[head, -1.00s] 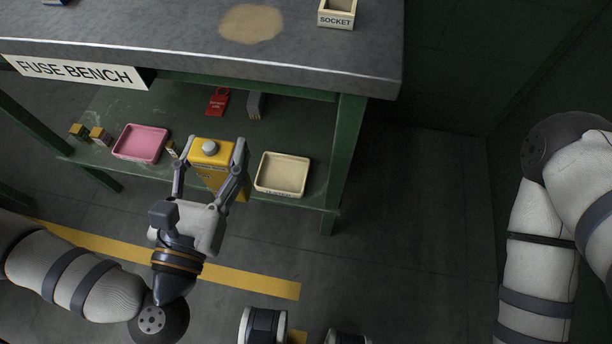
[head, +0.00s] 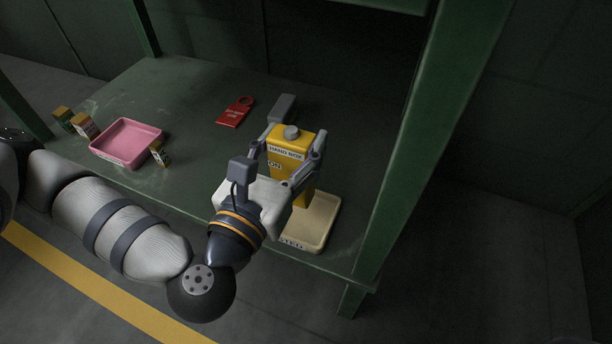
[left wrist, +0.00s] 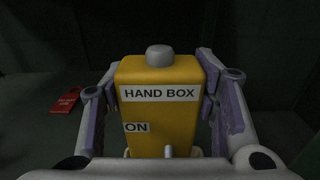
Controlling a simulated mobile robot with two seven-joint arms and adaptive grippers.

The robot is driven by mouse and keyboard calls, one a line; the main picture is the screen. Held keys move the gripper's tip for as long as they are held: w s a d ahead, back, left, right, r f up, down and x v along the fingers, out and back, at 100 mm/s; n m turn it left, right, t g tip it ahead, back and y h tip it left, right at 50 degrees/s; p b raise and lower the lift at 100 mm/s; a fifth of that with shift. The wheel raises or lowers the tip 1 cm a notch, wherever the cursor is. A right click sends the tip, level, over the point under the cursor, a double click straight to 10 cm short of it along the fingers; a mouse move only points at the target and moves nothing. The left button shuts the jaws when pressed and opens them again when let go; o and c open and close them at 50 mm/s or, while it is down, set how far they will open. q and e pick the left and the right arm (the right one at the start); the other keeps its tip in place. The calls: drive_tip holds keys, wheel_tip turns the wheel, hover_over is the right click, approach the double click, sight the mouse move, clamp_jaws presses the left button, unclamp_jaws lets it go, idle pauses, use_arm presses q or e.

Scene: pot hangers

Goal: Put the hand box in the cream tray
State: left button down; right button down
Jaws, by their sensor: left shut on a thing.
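The hand box (head: 290,150) is yellow with a grey knob on top and labels reading HAND BOX and ON. My left gripper (head: 291,158) is shut on its two sides and holds it upright. In the left wrist view the hand box (left wrist: 160,105) fills the middle between the fingers. The cream tray (head: 322,226) is on the green lower shelf. In the head view the hand box overlaps the tray's far left part; its bottom is partly hidden by my gripper, so I cannot tell whether it touches the tray. My right gripper is out of view.
A pink tray (head: 124,143) stands at the left of the shelf (head: 190,100), with small boxes (head: 84,126) beside it. A red tag (head: 235,111) and a grey object (head: 282,107) lie farther back. A green post (head: 425,140) rises right of the cream tray.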

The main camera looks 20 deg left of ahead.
use_arm(q)
drive_tip(key=shift+w+d+f+b, duration=0.2)
drive_tip(key=shift+w+f+b, duration=0.1)
drive_tip(key=shift+w+f, duration=0.55)
drive_tip(key=shift+w+d+f+b, duration=0.15)
drive_tip(key=shift+f+b, duration=0.25)
drive_tip(key=shift+f, duration=0.6)
drive_tip(key=shift+w+a+f+b, duration=0.15)
drive_tip(key=shift+f+b, duration=0.25)
drive_tip(key=shift+f, duration=0.55)
drive_tip(key=shift+d, duration=0.1)
drive_tip(key=shift+f, duration=0.2)
drive_tip(key=c, duration=0.6)
unclamp_jaws()
